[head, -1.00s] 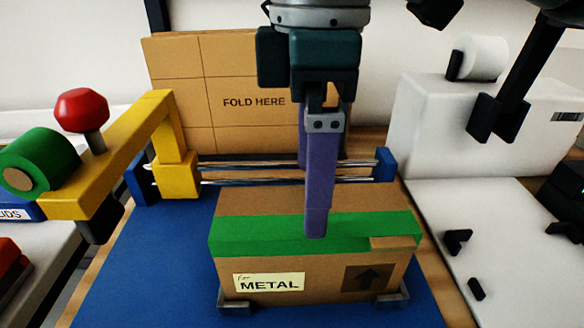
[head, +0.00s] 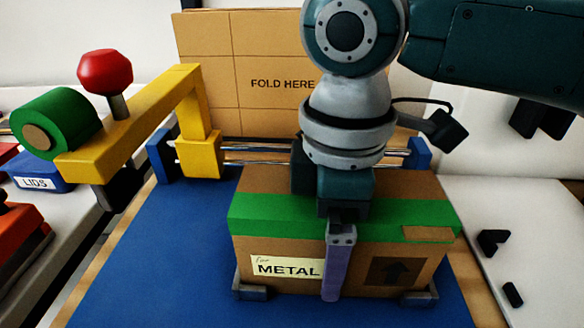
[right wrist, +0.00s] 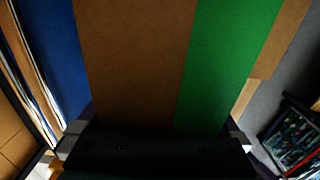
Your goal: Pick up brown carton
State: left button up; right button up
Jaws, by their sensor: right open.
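The brown carton (head: 430,268) has a green tape band across its top edge, a METAL label and an up-arrow mark. It sits upright on a blue mat (head: 160,265) between small grey corner brackets. My right gripper (head: 337,225) points down over the carton. One purple finger hangs in front of the carton's front face; the other finger is hidden in the head view. In the right wrist view the carton's brown and green top (right wrist: 135,60) fills the middle, below the open jaws. Contact cannot be told. My left gripper is not in view.
A yellow arm (head: 130,125) with a green tape roll (head: 52,125) and red knob (head: 105,72) stands at left. Metal rods (head: 255,155) and a FOLD HERE board (head: 225,60) are behind the carton. A white surface (head: 520,215) lies to the right.

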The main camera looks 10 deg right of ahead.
jog(key=shift+c, duration=0.4)
jog(key=c, duration=1.1)
jog(key=shift+o, duration=0.2)
